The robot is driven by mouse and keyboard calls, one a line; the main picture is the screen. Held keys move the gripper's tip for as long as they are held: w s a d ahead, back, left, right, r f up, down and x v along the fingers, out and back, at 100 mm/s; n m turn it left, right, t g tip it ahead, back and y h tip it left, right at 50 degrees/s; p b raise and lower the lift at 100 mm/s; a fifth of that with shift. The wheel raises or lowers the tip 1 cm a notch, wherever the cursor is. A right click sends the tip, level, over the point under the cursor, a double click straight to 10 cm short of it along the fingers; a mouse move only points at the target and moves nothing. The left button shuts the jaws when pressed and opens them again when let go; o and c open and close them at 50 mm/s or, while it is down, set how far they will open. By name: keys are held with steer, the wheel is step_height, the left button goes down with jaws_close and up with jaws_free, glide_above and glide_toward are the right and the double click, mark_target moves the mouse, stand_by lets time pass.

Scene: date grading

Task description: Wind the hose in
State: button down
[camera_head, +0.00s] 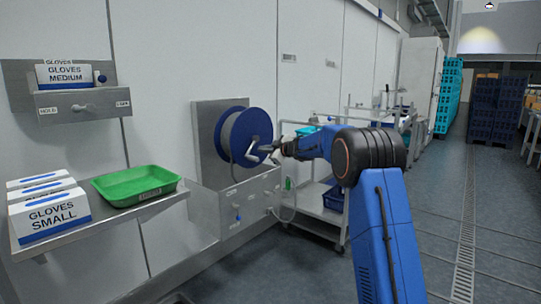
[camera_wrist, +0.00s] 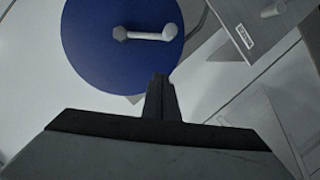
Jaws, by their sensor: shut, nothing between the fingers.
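A hose reel (camera_head: 240,135) with blue discs and grey hose on it is mounted on a steel plate on the wall. In the wrist view its blue disc (camera_wrist: 118,58) faces me, with a pale crank handle (camera_wrist: 150,35) on it. The crank also shows in the head view (camera_head: 256,153). My gripper (camera_head: 272,150) is right of the reel, close to the crank. In the wrist view its fingers (camera_wrist: 160,85) are together and empty, below the disc's lower right edge and apart from the crank. A loose hose end (camera_head: 290,205) hangs below, right of the steel box.
A steel box (camera_head: 240,205) with small knobs sits under the reel. A shelf at left holds a green tray (camera_head: 135,185) and glove boxes (camera_head: 48,213). A wheeled cart (camera_head: 318,203) stands behind my arm. The floor at right is clear, with a drain grate (camera_head: 465,250).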

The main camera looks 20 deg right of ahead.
steer(key=w+a+f+m, duration=0.1)
steer(key=w+a+f, duration=0.1)
steer(key=w+f, duration=0.3)
steer(key=shift+w+a+f, duration=0.25)
steer(key=shift+w+a, duration=0.15)
steer(key=shift+w, duration=1.7)
steer(key=shift+f, duration=0.15)
